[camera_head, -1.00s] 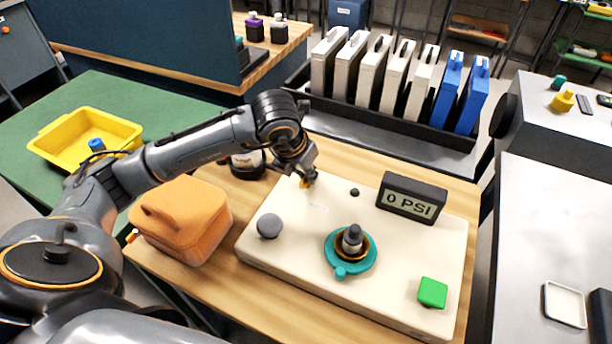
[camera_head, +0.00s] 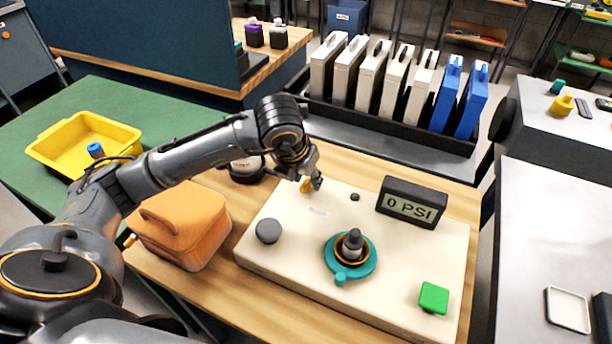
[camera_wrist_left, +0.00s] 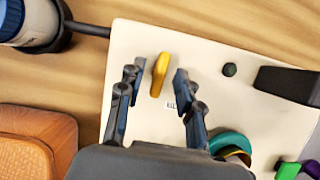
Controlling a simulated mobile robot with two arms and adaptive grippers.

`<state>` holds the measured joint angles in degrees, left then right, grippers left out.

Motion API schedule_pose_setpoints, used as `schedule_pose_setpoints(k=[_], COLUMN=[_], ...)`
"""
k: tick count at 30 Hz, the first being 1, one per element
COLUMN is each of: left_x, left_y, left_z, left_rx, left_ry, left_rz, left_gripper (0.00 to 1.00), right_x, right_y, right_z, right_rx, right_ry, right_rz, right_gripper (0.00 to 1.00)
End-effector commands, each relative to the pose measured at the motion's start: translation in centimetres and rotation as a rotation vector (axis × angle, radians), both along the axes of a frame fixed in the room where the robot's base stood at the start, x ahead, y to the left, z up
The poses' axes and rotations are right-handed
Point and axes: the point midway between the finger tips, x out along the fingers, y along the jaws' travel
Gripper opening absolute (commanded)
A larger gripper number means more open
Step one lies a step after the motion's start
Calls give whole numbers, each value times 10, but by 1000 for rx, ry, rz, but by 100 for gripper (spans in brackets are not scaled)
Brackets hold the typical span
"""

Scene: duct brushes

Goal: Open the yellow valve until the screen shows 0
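The yellow valve (camera_head: 306,185) is a small handle at the back left of the cream board (camera_head: 300,268). In the left wrist view the valve handle (camera_wrist_left: 160,74) lies nearly in line with the fingers, slightly tilted. My left gripper (camera_head: 314,182) is at the valve and partly covers it in the head view. In the left wrist view its two fingers (camera_wrist_left: 152,92) are apart, with the valve in the gap between them and no clear contact. The screen (camera_head: 411,207) at the back right of the board reads 0 PSI. My right gripper is not in view.
The board also carries a grey knob (camera_head: 268,230), a teal ring with a dark fitting (camera_head: 350,256), a green button (camera_head: 433,297) and a small dark knob (camera_head: 354,197). An orange case (camera_head: 182,228) stands left of the board, below my left arm.

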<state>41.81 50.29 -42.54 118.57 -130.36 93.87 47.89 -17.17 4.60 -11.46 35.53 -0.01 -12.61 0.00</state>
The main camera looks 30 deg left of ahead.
Motion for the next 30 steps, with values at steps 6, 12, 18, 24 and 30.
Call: schedule_pose_setpoints(k=[6, 12, 18, 24, 30], left_x=[-1, -10, -27, -40, -46], left_y=[0, 0, 0, 0, 1], left_z=[2, 28, 68, 99, 110], left_rx=[0, 0, 1, 0, 0], left_ry=[0, -6, -7, -4, -1], left_rz=[0, -1, -2, -1, 0], left_gripper=[35, 35, 35, 35, 35], right_x=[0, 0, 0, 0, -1], right_y=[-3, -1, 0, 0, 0], right_z=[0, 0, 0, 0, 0], right_rx=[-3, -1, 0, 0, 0], right_ry=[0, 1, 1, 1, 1], right_rz=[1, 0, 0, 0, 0], right_gripper=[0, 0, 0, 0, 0])
